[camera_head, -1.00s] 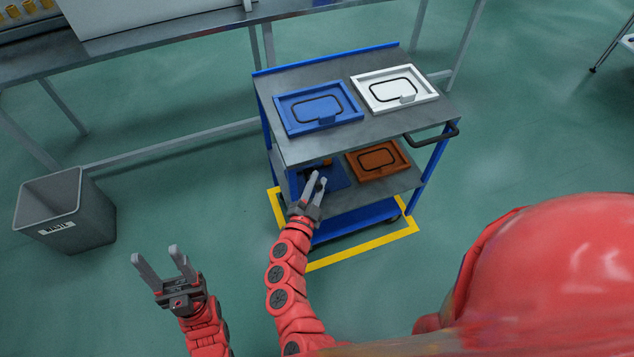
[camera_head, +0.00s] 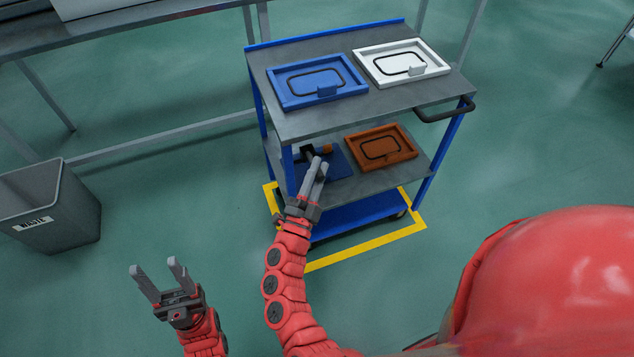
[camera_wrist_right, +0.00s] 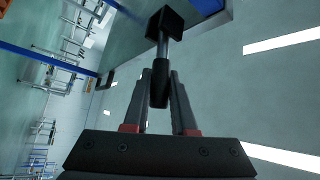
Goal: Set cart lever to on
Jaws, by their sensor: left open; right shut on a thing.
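The cart (camera_head: 350,115) stands in front of me. On its middle shelf is a blue plate (camera_head: 340,164) with a dark lever unit and a small orange part (camera_head: 326,148). In the right wrist view, the lever shows a black block, a metal rod (camera_wrist_right: 163,48) and a black grip (camera_wrist_right: 158,88). My right gripper (camera_head: 318,168) reaches in at the shelf's left front. Its fingers are shut on the lever's grip, one on each side. The lever is mostly hidden in the head view. My left gripper (camera_head: 160,278) is open and empty over the floor.
Blue (camera_head: 318,80) and white (camera_head: 400,62) framed panels lie on the cart top, which overhangs the shelf. A brown panel (camera_head: 381,146) lies right of the plate. A cart post is close to my right gripper. A grey bin (camera_head: 50,205) stands left.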

